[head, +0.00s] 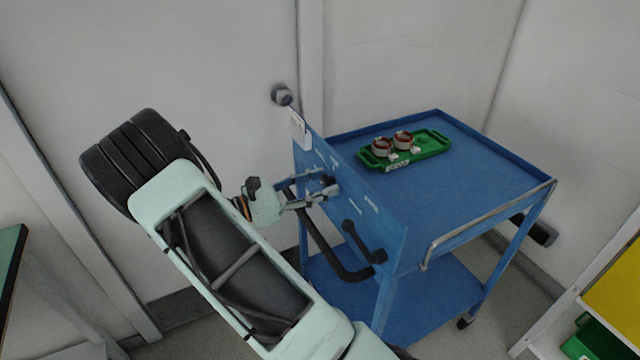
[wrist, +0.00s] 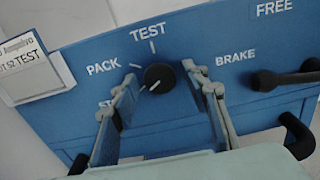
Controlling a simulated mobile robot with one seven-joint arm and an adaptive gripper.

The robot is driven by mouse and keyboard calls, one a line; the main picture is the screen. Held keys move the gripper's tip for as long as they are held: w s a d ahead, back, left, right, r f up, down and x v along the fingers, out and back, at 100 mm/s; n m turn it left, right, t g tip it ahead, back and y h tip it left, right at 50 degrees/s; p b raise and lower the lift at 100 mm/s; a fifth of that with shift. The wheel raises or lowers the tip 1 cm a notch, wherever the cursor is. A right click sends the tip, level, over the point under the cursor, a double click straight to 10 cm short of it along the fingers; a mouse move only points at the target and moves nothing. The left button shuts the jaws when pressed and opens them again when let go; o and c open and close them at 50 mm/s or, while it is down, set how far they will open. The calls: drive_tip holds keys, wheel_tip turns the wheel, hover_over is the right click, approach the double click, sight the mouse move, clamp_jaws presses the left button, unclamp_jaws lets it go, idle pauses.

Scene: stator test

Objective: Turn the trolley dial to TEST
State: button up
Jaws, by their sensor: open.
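The trolley (head: 450,190) is blue, with an upright panel (head: 385,220) at its near end. In the wrist view the panel (wrist: 70,120) carries a round black dial (wrist: 160,76) with a white pointer mark. Ticks around it are labelled PACK at left, TEST at top, and a partly hidden word starting "ST" at lower left. The pointer slants to the lower left, toward the "ST" tick. My gripper (wrist: 160,75) is open, one finger on each side of the dial, with gaps showing. In the head view my gripper (head: 325,192) is at the panel's face.
A black lever (wrist: 285,78) sits right of the dial, between the BRAKE and FREE labels. A curved black handle (head: 335,255) sticks out below. A white card (wrist: 32,68) reading TEST is at the panel's left. A green tray (head: 435,145) with copper-coloured parts rests on the trolley top.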

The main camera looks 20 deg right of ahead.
drive_tip(key=c, duration=1.1)
